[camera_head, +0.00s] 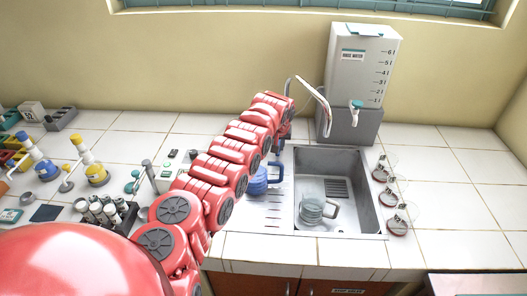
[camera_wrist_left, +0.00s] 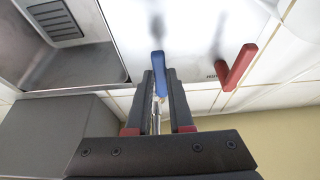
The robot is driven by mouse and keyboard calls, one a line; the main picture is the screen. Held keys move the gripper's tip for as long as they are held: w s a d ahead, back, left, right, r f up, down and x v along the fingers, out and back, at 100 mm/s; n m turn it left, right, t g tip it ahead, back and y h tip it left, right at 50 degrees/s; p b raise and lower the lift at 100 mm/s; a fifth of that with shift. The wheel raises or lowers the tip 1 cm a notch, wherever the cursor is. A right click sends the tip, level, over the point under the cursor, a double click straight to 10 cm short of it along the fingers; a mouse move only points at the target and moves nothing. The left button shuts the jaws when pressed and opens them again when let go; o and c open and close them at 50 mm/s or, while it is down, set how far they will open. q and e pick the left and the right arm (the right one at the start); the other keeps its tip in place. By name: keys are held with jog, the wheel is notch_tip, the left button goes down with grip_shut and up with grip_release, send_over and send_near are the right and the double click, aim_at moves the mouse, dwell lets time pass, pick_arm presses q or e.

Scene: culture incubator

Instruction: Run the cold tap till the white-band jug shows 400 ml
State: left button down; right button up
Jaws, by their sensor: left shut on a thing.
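A clear jug (camera_head: 312,208) with a grey handle stands in the sink basin (camera_head: 340,160); its band colour and water level are too small to read. The silver tap spout (camera_head: 318,98) arches over the back of the sink, and I see no clear stream. In the left wrist view, my left gripper (camera_wrist_left: 160,76) is shut on the blue tap lever (camera_wrist_left: 158,60). The red tap lever (camera_wrist_left: 238,67) stands apart to the right of it. My right gripper is not in view.
A second, blue-tinted jug (camera_head: 258,181) stands left of the sink, partly behind my arm. A rinse water tank (camera_head: 362,65) stands behind the sink. Several round glass items (camera_head: 398,222) lie along the sink's right edge. Racks and bottles (camera_head: 95,172) crowd the left counter.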

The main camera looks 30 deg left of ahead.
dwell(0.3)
pick_arm(q)
jog(key=c, duration=0.8)
grip_release()
jog(key=shift+s+r, duration=0.15)
jog(key=shift+r, duration=0.35)
jog(key=b+v, duration=0.3)
jog(key=v, duration=1.3)
jog(key=shift+d+b, duration=0.2)
jog(key=shift+b, duration=0.1)
jog(key=shift+r, duration=0.2)
